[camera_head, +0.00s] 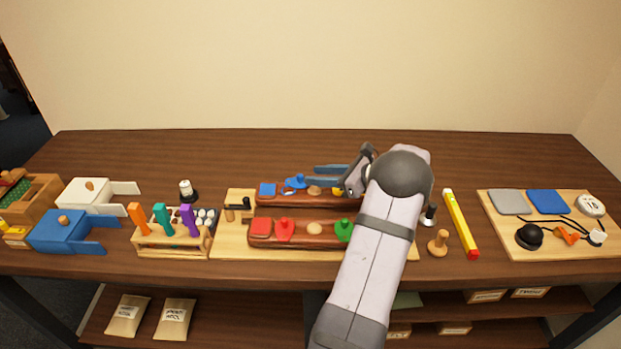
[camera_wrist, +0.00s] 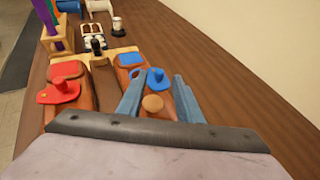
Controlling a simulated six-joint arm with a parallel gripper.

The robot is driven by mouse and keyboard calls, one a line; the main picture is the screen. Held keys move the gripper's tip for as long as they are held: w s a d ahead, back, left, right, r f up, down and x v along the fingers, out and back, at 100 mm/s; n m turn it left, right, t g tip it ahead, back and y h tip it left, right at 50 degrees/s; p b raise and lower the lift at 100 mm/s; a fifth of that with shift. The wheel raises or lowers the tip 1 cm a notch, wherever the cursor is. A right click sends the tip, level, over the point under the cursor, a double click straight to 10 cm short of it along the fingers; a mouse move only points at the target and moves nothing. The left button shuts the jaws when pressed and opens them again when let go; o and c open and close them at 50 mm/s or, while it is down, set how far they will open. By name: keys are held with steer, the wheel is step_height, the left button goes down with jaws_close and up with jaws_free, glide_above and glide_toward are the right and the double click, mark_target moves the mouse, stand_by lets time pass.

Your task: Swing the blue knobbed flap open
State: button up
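The blue flap with its upright blue knob (camera_head: 297,181) is on the rear dark-wood bar (camera_head: 335,202), at the bar's far edge. In the wrist view the flap (camera_wrist: 157,83) lies to the right of a blue-rimmed opening (camera_wrist: 138,73), which shows at least in part. My gripper (camera_head: 312,175) reaches in from the right above the rear bar. Its two blue-grey fingers are apart and empty, pointing at the flap. In the wrist view the knob shows just beyond the gap between the fingertips (camera_wrist: 157,76); contact cannot be told.
A front bar (camera_head: 315,235) carries a red flap (camera_head: 285,228) and a green one (camera_head: 344,230). A round wooden knob (camera_wrist: 152,103) shows between my fingers. A tool rack (camera_head: 172,238) stands left. A yellow bar (camera_head: 460,224) lies right. The table behind is clear.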

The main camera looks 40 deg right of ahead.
steer(key=shift+s+r, duration=0.1)
steer(key=shift+s, duration=0.15)
